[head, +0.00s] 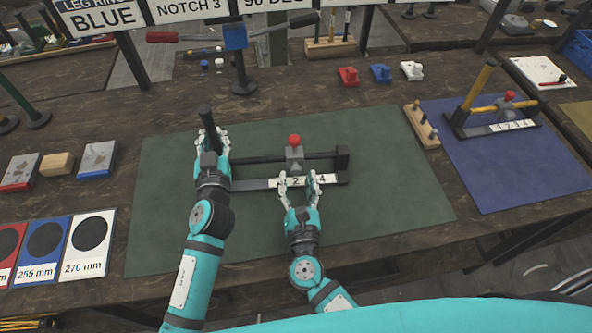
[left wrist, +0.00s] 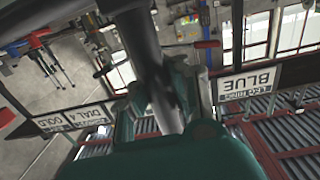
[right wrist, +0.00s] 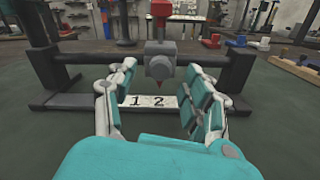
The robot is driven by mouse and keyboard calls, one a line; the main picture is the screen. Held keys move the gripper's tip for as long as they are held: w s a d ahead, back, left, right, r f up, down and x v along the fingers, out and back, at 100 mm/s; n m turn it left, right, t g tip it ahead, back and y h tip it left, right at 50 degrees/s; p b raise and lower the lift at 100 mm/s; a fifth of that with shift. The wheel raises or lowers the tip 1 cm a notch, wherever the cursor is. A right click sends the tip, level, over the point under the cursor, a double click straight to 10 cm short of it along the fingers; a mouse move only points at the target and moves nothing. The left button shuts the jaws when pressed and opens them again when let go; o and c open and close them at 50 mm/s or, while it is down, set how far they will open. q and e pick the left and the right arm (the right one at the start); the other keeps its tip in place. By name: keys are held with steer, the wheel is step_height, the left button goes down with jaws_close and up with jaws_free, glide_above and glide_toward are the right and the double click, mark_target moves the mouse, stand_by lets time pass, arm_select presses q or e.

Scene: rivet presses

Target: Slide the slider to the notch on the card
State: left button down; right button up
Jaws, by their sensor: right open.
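The card reading "NOTCH 3" (head: 187,8) stands at the back. The slider, a grey block with a red knob (head: 294,141), sits on the dark rail of the press on the green mat. In the right wrist view its red pointer (right wrist: 157,86) appears above the 2 on the white number strip (right wrist: 148,102). My right gripper (head: 298,181) is open and empty in front of the strip, its fingers either side of the slider in its wrist view, hiding some numbers. My left gripper (head: 211,139) is around the black upright handle (head: 207,118); its grip is unclear.
The press's dark frame (head: 343,163) stands on the green mat (head: 390,195). A second press with a yellow handle (head: 480,82) stands on the blue mat (head: 505,185) at right. A small wooden peg block (head: 422,128) lies between. The green mat's right part is clear.

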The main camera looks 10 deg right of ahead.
mark_target(296, 174)
steer(key=shift+w+d, duration=0.1)
steer(key=shift+w, duration=1.45)
jaws_close()
